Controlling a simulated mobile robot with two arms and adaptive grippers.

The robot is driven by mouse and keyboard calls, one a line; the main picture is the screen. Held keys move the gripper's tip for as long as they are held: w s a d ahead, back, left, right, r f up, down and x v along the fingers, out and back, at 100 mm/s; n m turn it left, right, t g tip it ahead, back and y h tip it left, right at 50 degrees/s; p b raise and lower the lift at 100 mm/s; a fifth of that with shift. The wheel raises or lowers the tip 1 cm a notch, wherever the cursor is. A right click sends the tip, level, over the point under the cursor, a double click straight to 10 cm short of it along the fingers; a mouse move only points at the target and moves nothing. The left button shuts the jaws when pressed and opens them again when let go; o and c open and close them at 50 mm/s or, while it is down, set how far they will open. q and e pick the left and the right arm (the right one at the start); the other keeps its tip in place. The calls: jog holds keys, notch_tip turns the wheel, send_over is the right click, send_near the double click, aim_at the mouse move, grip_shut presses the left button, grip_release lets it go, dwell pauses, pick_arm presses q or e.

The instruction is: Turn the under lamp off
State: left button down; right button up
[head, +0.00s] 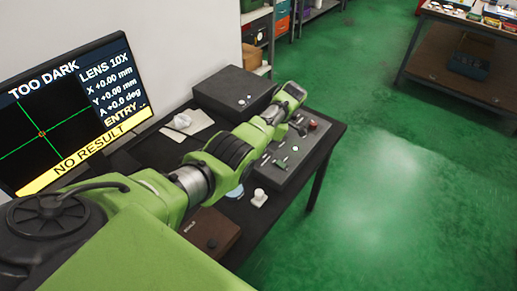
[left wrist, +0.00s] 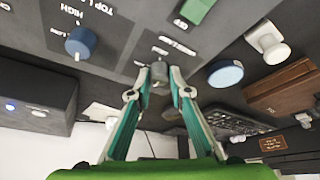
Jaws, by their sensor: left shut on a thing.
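My left gripper (left wrist: 160,76) is shut on a small grey knob (left wrist: 159,70) on the dark control panel (left wrist: 115,45) in the left wrist view. The label beside this knob is too small to read. A blue knob (left wrist: 81,42) is on the panel at the left, by the words "TOP L..." and "HIGH". In the head view my left arm reaches across the table to the panel (head: 283,177), and its fingers cannot be made out there. The screen (head: 62,105) reads "TOO DARK" and "NO RESULT". My right gripper is not in view.
A black box (head: 233,88) stands behind the panel, and a white piece (head: 181,120) lies left of it. A blue disc (head: 235,191), a white piece (head: 259,197) and a brown box (head: 211,233) are near the panel. The green floor right of the table is clear.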

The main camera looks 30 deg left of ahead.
pick_arm(q)
jog(key=shift+a, duration=0.1)
jog(key=c, duration=1.9)
grip_release()
jog(key=shift+r, duration=0.1)
jog(key=v, duration=1.2)
jog(key=shift+a, duration=0.1)
